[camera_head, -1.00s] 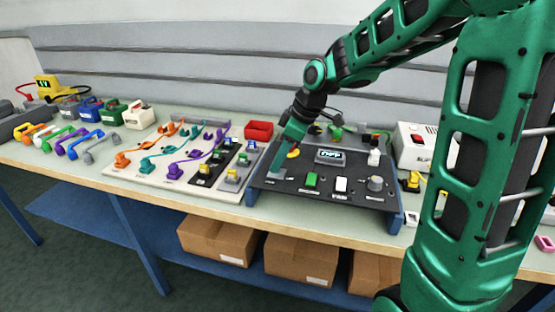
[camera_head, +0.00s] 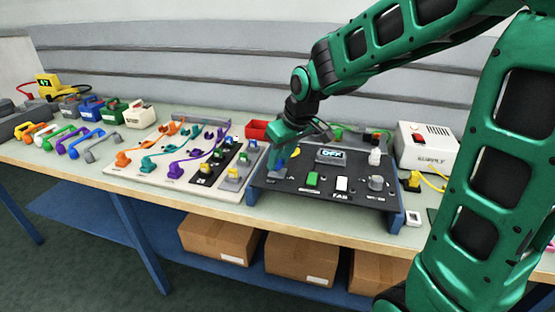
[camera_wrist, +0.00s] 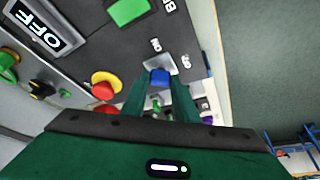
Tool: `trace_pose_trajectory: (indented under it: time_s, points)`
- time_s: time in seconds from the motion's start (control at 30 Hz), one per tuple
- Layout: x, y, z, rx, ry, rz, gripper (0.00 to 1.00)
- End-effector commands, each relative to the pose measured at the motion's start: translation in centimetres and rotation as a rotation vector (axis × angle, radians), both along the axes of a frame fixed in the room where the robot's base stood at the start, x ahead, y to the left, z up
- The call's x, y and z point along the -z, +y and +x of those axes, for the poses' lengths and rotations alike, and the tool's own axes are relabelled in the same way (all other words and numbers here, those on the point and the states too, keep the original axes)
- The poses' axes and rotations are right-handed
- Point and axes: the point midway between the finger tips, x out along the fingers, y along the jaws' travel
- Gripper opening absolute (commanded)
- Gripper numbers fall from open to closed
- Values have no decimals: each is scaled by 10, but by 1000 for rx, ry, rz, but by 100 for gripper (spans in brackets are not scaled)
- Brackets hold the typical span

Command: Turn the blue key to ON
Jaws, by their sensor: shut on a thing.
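The blue key (camera_wrist: 160,78) stands on a pale plate on the dark control panel (camera_head: 330,183). In the wrist view it sits between the two fingertips of my gripper (camera_wrist: 160,86), which is shut on it. In the head view, a small bit of blue key (camera_head: 281,163) shows below my gripper (camera_head: 280,158) at the panel's left side. The panel's display (camera_head: 330,156) reads OFF; the display also shows in the wrist view (camera_wrist: 44,28).
A yellow-and-red knob (camera_wrist: 105,84) is close beside my fingers. A green button (camera_head: 312,179), white switch (camera_head: 341,184) and grey knob (camera_head: 376,183) are on the panel.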

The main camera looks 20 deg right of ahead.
Motion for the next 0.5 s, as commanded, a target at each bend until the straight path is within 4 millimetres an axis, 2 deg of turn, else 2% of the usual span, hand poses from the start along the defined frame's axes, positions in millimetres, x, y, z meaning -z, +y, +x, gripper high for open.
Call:
trace_pose_trajectory:
  time_s: [0.3, 0.5]
  points:
    - [-2, 1, 1, 260, -7, -1, 4]
    - [-2, 2, 1, 370, -6, 0, 4]
